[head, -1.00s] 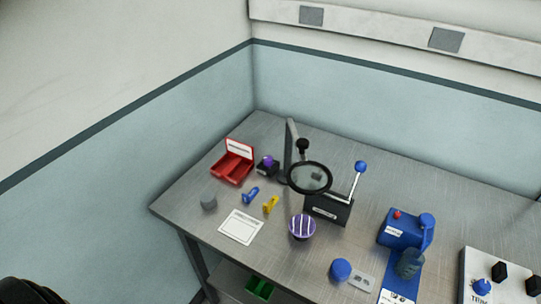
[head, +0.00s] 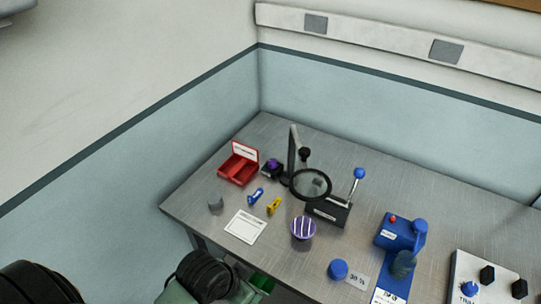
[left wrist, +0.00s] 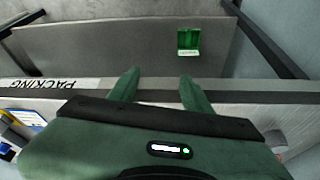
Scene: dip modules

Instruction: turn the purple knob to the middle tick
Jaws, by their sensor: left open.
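A purple knob (head: 272,163) sits on a small black base near the back left of the table, just right of the red box. Its ticks are too small to make out. My left arm shows at the bottom of the head view, well in front of the knob. In the left wrist view my left gripper (left wrist: 158,92) is open and empty, its two green fingers apart, near the table's front edge. The knob is not in the left wrist view. My right gripper is not in view.
A red box (head: 238,170) stands left of the knob and a magnifier (head: 312,184) to its right. A blue clip (head: 255,195), a yellow clip (head: 274,206), a white card (head: 245,227) and a purple-striped bowl (head: 303,236) lie nearer the front. A green bin (left wrist: 189,40) is below.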

